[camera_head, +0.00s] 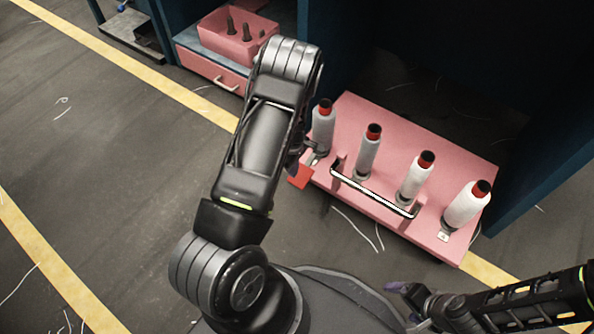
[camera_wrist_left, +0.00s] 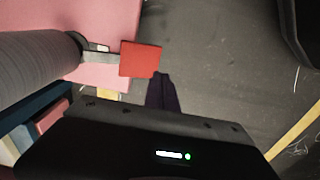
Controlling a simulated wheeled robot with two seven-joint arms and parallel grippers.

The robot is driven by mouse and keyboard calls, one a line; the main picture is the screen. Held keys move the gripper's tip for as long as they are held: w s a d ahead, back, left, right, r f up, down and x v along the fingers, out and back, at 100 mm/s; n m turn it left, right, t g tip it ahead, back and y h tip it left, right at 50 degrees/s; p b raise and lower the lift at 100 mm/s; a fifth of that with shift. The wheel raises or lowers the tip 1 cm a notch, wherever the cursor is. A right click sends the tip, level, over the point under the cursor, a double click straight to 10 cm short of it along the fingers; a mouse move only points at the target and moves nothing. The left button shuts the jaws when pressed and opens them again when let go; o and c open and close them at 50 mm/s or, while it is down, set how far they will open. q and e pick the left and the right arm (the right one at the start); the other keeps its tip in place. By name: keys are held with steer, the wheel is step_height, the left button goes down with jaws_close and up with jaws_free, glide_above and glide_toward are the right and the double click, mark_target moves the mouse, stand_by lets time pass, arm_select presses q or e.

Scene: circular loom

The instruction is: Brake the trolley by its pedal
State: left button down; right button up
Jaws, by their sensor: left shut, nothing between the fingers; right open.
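The pink trolley (camera_head: 345,107) stands at the right in the head view, partly under a dark blue frame. Its red pedal (camera_head: 301,177) sticks out at its near left corner. The pedal also shows in the left wrist view (camera_wrist_left: 140,58), as a flat red plate on a grey lever. My left gripper (camera_wrist_left: 160,80) is shut and empty, its dark fingertips right beside the pedal's edge; I cannot tell whether they touch it. In the head view my left arm hides most of this gripper. My right gripper (camera_head: 398,288) is open and empty at the lower right, away from the trolley.
A pink bin (camera_head: 225,42) holds dark tools at the back left. The floor left of the trolley is clear apart from thread scraps.

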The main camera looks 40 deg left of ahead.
arm_select(q)
step_height(320, 180, up, 7)
steer(key=s+p, duration=0.2)
steer(key=s, duration=0.1)
steer(key=shift+w+f, duration=0.1)
stand_by(0.4)
